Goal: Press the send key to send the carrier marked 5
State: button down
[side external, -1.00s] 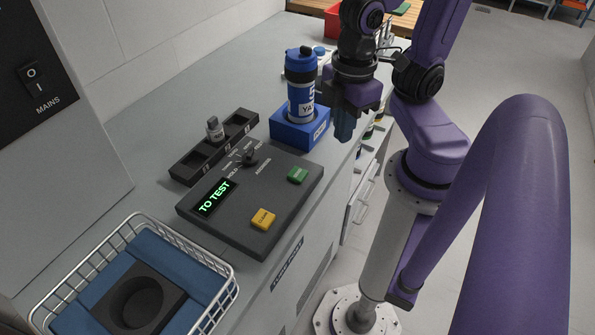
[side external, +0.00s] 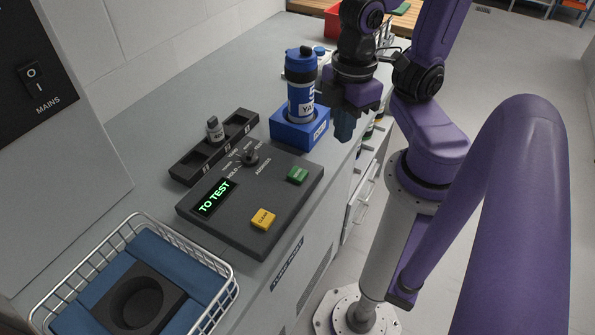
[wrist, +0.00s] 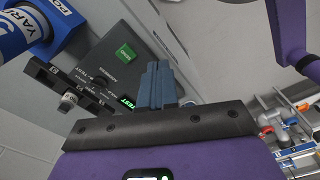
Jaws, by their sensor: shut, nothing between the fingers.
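The blue carrier (side external: 301,85), with a label partly reading "YAR", stands upright in the blue port block (side external: 300,128); any 5 on it is not clear now. The dark control panel (side external: 240,228) has a green key (side external: 298,175), a yellow key (side external: 263,219), a black selector knob (side external: 250,158) and a display (side external: 214,197) reading "TO TEST". The green key also shows in the wrist view (wrist: 125,54). My gripper (side external: 344,126) is shut and empty, fingers down, to the right of the port block and apart from the keys. Its blue fingers show in the wrist view (wrist: 157,84).
A black rack (side external: 214,147) holding a small grey-white piece lies left of the panel. A wire basket (side external: 228,275) with blue lining and a dark round holder stands at front left. A red bin is at the back. The bench's right edge runs near my gripper.

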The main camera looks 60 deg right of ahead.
dwell(0.7)
jog(key=n+g+h, duration=0.4)
jog(key=n+h, duration=0.5)
jog(key=n, duration=1.9)
send_over(295, 175)
jog(key=shift+f, duration=2.2)
jog(key=shift+f, duration=4.45)
